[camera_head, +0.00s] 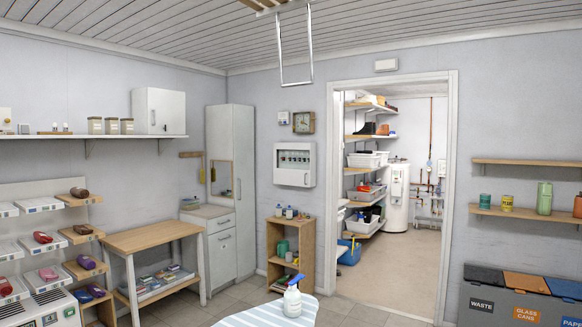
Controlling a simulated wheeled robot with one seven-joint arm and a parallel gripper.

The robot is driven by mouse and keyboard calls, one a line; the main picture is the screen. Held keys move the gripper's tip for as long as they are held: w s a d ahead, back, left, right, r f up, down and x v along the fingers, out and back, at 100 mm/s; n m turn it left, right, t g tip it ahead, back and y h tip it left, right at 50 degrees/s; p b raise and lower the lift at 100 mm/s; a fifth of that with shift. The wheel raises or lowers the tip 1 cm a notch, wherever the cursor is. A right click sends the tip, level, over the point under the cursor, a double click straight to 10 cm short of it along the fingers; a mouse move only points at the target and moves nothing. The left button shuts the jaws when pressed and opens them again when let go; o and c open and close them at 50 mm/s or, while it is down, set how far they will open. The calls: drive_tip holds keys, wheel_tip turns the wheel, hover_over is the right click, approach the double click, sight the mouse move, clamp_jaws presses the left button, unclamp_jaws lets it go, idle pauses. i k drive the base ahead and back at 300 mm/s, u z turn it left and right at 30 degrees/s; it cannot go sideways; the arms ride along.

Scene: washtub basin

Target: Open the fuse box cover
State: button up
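The fuse box (295,178) is a white box on the grey back wall, left of the doorway. Its upper part shows a row of breakers with green marks. Whether a clear cover lies over them is too small to tell. A plain white panel forms its lower part. My gripper is not in view, and nothing touches the box.
A low wooden shelf (269,266) with small items stands below the box. A spray bottle (292,301) stands on a striped board (262,315) in the foreground. A tall cabinet (245,190) is to the left. Bare floor (345,312) lies before the open doorway.

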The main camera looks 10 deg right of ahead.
sight(299, 177)
drive_tip(key=z, duration=0.5)
drive_tip(key=k, duration=0.6)
drive_tip(key=z, duration=0.6)
drive_tip(key=i, duration=3.75)
drive_tip(key=u, duration=0.5)
drive_tip(key=i, duration=2.5)
drive_tip(key=u, duration=1.35)
drive_tip(key=i, duration=1.9)
drive_tip(key=u, duration=0.8)
